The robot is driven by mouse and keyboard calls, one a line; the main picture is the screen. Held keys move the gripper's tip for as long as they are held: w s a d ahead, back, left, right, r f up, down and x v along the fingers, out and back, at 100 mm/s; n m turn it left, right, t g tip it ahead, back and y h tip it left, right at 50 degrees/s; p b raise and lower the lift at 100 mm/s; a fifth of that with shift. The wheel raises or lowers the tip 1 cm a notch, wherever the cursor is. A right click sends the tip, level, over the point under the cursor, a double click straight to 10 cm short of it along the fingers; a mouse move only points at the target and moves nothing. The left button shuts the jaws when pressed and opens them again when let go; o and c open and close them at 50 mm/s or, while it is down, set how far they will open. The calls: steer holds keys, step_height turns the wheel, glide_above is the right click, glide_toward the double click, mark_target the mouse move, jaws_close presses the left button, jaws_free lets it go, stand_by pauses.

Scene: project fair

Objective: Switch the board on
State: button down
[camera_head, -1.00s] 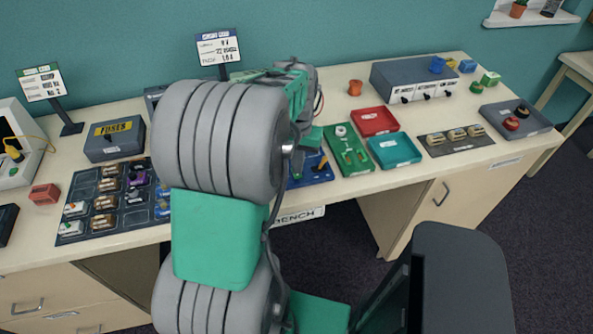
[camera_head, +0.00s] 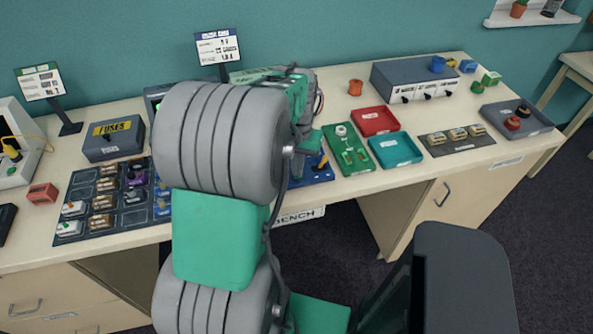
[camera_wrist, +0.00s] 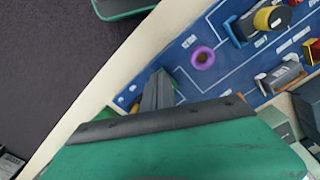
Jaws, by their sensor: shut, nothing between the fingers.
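The blue board (camera_head: 318,177) lies on the bench, mostly hidden behind my arm in the head view. An orange-yellow lever (camera_head: 322,162) stands near its right edge. In the wrist view the blue board (camera_wrist: 228,78) carries white lines, a purple ring (camera_wrist: 203,57), a yellow-and-black cylinder (camera_wrist: 270,18) and a grey clip-like part (camera_wrist: 280,76). My gripper (camera_wrist: 160,84) is shut and empty, with its grey fingers at the board's near edge. A bit of orange shows beside the fingers, partly hidden by them. I cannot tell whether they touch it or how the lever is set.
Right of the board lie a green tray (camera_head: 360,168), a red tray (camera_head: 392,130) and a teal tray (camera_head: 376,144). A dark parts tray (camera_head: 131,217) and a fuse box (camera_head: 100,155) stand left. A grey box with switches (camera_head: 385,77) stands behind.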

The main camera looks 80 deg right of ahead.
steer(key=shift+f, duration=0.15)
step_height(320, 180, up, 7)
steer(key=p, duration=0.5)
stand_by(0.4)
steer(key=w+a+r+n+t+h, duration=0.1)
steer(key=w+a+r+n, duration=0.25)
steer(key=w+a, duration=0.55)
steer(key=w+a+r+n, duration=0.2)
steer(key=w+a+n, duration=0.25)
steer(key=w, duration=0.75)
steer(key=w+a+r+n+t, duration=0.1)
steer(key=a+n, duration=0.2)
steer(key=a, duration=0.6)
steer(key=w+a+n+t, duration=0.1)
steer(key=w+a+n, duration=0.1)
steer(key=a, duration=0.7)
steer(key=w+a+r+n+t+y, duration=0.1)
steer(key=w+a+n, duration=0.1)
steer(key=a+n, duration=0.3)
steer(key=a, duration=0.4)
steer(key=shift+a+r, duration=0.3)
steer(key=shift+a, duration=0.05)
